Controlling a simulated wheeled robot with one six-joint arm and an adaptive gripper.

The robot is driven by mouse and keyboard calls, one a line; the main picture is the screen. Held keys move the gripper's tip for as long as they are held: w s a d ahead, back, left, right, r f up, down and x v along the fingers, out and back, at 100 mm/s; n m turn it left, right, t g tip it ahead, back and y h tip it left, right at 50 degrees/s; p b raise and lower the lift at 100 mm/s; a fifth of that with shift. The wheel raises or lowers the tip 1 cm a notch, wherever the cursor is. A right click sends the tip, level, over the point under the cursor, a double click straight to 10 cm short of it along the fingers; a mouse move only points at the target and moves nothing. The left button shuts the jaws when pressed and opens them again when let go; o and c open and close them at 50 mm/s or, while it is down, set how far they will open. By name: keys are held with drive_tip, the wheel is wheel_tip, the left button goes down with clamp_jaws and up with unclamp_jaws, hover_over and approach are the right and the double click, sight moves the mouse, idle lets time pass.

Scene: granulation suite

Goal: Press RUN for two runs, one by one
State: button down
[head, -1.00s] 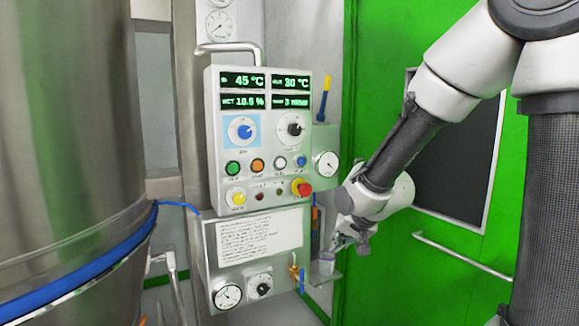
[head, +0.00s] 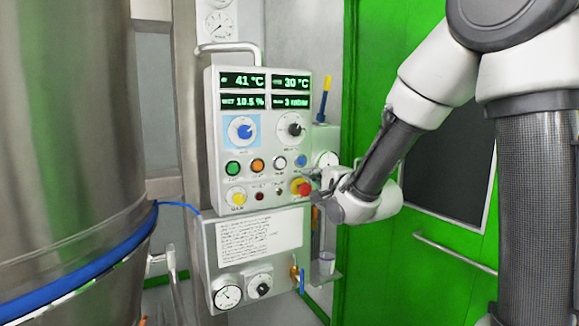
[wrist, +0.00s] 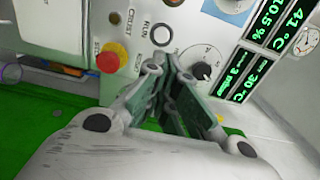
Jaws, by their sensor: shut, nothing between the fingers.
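The RUN button (wrist: 162,35) is a white button with a dark ring, next to its RUN label in the wrist view. In the head view the white button (head: 280,163) is in the panel's upper button row, between orange and blue ones. My gripper (head: 315,178) is at the panel's right edge, by the red emergency stop. In the wrist view my gripper (wrist: 165,68) is shut and empty, its fingertips pointing at the panel just below the RUN button in the picture. They partly cover the button row. Contact with the panel cannot be told.
The red emergency stop (head: 304,188) on its yellow base is close to my fingers; it also shows in the wrist view (wrist: 112,61). Green (head: 233,168), orange (head: 258,165) and blue (head: 301,161) buttons flank RUN. A steel vessel (head: 70,150) stands left.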

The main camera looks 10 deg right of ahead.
sight(284, 161)
drive_tip(key=x, duration=1.2)
drive_tip(key=shift+w+a+f, duration=0.1)
drive_tip(key=shift+w, duration=0.25)
drive_tip(key=shift+w+a, duration=0.2)
drive_tip(key=shift+w, duration=0.4)
drive_tip(key=shift+w+a, duration=0.2)
drive_tip(key=shift+w, duration=0.3)
drive_tip(key=shift+w+r, duration=0.15)
drive_tip(key=shift+r, duration=0.15)
